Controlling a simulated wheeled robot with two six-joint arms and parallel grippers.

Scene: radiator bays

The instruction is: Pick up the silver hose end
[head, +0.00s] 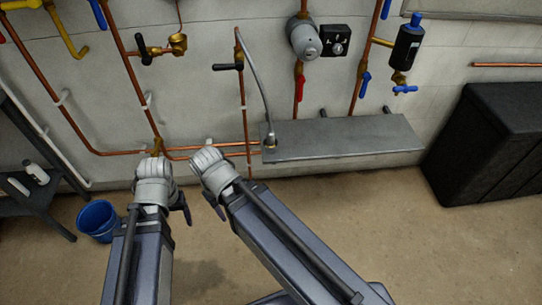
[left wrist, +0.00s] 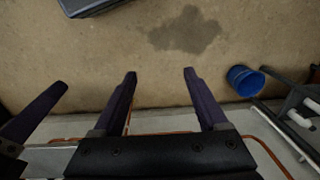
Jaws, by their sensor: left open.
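The silver hose (head: 259,92) curves down from the copper pipe top. Its silver end (head: 270,140) is at the left end of the grey ledge (head: 345,141), standing roughly upright. My left gripper (head: 158,209) is below and left of the hose end, pointing down, and partly hidden by its own arm. In the left wrist view its fingers (left wrist: 159,75) are spread and empty over the floor. My right gripper (head: 215,204) is lower left of the hose end, mostly hidden behind its arm. One dark finger of it shows in the left wrist view (left wrist: 38,108).
Copper pipes (head: 130,70) with valves line the wall. A blue bucket (head: 97,219) and a dark rack (head: 38,196) stand at the left. A black cabinet (head: 490,145) stands at the right. The floor below the ledge is clear, with a dark stain (left wrist: 187,31).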

